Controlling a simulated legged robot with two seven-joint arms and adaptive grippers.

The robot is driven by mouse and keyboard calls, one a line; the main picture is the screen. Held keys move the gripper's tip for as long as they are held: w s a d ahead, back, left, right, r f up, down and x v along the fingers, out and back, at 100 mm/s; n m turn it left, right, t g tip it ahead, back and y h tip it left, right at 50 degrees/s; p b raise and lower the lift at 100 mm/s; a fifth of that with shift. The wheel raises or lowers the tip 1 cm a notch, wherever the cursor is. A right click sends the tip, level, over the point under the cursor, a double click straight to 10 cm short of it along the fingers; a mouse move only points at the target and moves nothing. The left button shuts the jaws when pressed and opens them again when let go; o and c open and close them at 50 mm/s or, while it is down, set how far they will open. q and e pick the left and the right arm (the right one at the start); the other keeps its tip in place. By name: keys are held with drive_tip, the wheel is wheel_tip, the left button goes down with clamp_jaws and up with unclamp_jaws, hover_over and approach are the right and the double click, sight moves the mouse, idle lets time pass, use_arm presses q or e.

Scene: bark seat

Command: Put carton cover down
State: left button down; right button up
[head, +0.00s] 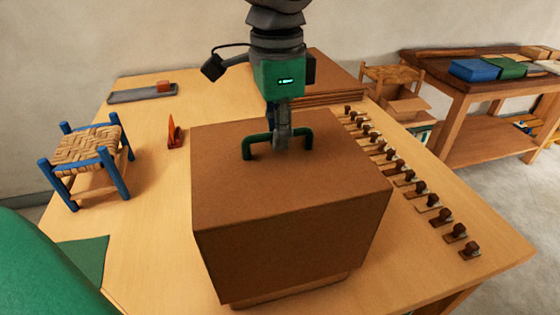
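The carton cover (290,195) is a large brown box-shaped lid with a green handle (248,148) on top. It is in the middle of the head view, over the table. My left gripper (282,142) comes down from above and is shut on the middle of the handle's bar. A narrower brown edge (300,291) shows below the cover's front lower rim. What lies under the cover is mostly hidden, and I cannot tell whether the cover rests on it. My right gripper is not in view.
A stool (88,155) with blue legs and a woven seat stands at left on the table (150,240). A small orange item (174,132) is beside it. A grey tray (142,94) lies at the back. Several dark-knobbed stamps (410,178) line the right side. A workbench (480,100) stands beyond.

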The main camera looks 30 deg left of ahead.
sight(280, 155)
use_arm(q)
drive_tip(key=f, duration=0.3)
drive_tip(key=shift+s+a+f, duration=0.15)
drive_tip(key=shift+a+f, duration=0.05)
drive_tip(key=shift+d, duration=0.35)
drive_tip(key=shift+f, duration=0.55)
drive_tip(key=c, duration=1.7)
unclamp_jaws()
drive_tip(key=shift+a, duration=0.2)
drive_tip(key=shift+d, duration=0.1)
